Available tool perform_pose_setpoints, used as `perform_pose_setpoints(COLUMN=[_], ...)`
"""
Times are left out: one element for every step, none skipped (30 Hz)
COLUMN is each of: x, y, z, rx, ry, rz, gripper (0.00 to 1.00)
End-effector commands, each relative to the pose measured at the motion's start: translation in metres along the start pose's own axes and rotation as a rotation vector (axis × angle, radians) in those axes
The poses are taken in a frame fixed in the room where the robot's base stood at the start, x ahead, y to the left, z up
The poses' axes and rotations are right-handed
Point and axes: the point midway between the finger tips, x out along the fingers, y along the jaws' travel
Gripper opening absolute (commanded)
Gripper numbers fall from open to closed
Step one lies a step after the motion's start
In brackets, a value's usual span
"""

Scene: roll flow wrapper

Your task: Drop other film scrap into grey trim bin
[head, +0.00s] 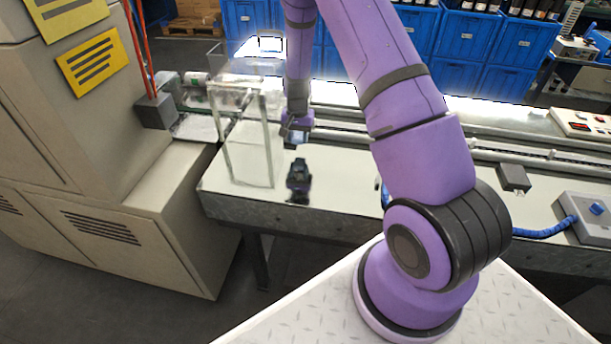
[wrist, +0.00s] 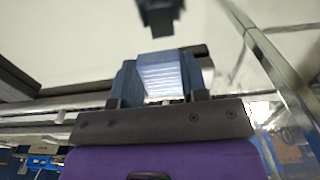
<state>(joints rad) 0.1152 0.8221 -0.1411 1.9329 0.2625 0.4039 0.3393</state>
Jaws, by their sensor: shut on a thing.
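My gripper (head: 294,138) is over the pale worktop (head: 340,190), to the right of a clear-walled guard frame. In the wrist view my gripper (wrist: 161,80) is shut on a small pale, ribbed piece, which looks like the film scrap (wrist: 164,72). The scrap sits between the two dark blue fingers; in the head view it hardly shows. A dark shape (head: 299,178) shows on the worktop just below my gripper; I cannot tell whether it is an object or a reflection. I cannot pick out a grey trim bin in either view.
The clear guard frame (head: 248,140) stands close to the left of my gripper. A beige machine cabinet (head: 95,140) fills the left. A conveyor rail (head: 490,148) runs behind. A grey control box (head: 585,215) with a blue hose sits at the right. Blue crates (head: 490,65) stand at the back.

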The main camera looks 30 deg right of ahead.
Motion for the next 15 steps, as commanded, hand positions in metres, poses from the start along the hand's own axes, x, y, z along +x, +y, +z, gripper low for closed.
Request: perform_pose_setpoints(x=[0.001, 0.002, 0.002, 0.003, 0.004, 0.005, 0.005, 0.006, 0.007, 0.007, 0.008, 0.009, 0.009, 0.01, 0.01], y=[0.005, 0.008, 0.011, 0.014, 0.017, 0.021, 0.024, 0.026, 0.03, 0.032, 0.035, 0.038, 0.04, 0.041, 0.043], z=[0.013, 0.019, 0.028, 0.034, 0.041, 0.049, 0.055, 0.061, 0.07, 0.075, 0.082, 0.088, 0.093, 0.097, 0.101], rx=[-0.001, -0.001, -0.002, -0.002, -0.002, -0.002, -0.003, -0.003, -0.003, -0.004, -0.003, -0.003, -0.003, -0.003, -0.003], ry=[-0.004, -0.003, -0.004, -0.002, -0.003, -0.003, -0.003, -0.002, -0.003, -0.002, -0.003, -0.002, -0.003, -0.002, -0.002], rz=[0.001, 0.001, 0.001, 0.001, 0.001, 0.002, 0.002, 0.001, 0.001, 0.001, 0.001, 0.001, 0.002, 0.001, 0.001], gripper=[0.19, 0.19, 0.19, 0.19, 0.19, 0.19, 0.19, 0.19, 0.19, 0.19, 0.19, 0.19, 0.19, 0.19, 0.19])
